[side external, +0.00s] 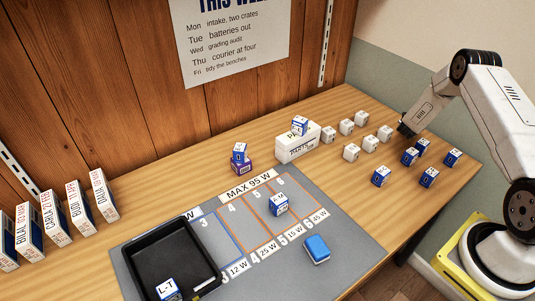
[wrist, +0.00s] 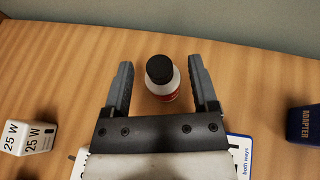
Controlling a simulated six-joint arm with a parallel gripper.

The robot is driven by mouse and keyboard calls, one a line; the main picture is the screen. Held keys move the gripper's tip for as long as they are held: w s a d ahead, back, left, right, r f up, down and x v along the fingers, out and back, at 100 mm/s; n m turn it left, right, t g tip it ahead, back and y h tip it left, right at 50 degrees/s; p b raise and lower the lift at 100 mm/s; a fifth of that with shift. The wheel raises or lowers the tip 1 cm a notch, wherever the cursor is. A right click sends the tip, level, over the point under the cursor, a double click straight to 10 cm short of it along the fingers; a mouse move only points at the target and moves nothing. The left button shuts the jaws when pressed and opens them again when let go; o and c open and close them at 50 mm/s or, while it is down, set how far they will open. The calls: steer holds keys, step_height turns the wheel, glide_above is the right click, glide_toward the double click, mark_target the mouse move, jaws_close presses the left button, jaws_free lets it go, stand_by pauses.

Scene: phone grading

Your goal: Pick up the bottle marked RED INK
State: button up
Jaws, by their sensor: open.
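In the wrist view a small bottle (wrist: 164,88) with a black cap, a white body and a red label stands on the wooden table. Its label is too small to read. My gripper (wrist: 161,65) is open, with one finger on each side of the bottle and visible gaps between. In the side view my gripper (side external: 404,129) is low over the far right part of the table; I cannot make out the bottle there.
White cubes (side external: 351,152) stand left of my gripper and blue boxes (side external: 381,176) in front of it. A 25 W cube (wrist: 27,137) and an ADAPTER box (wrist: 303,124) flank the wrist view. A black tray (side external: 186,226) lies on the grey mat (side external: 345,232).

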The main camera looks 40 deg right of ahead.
steer(key=shift+x, duration=1.6)
jaws_close()
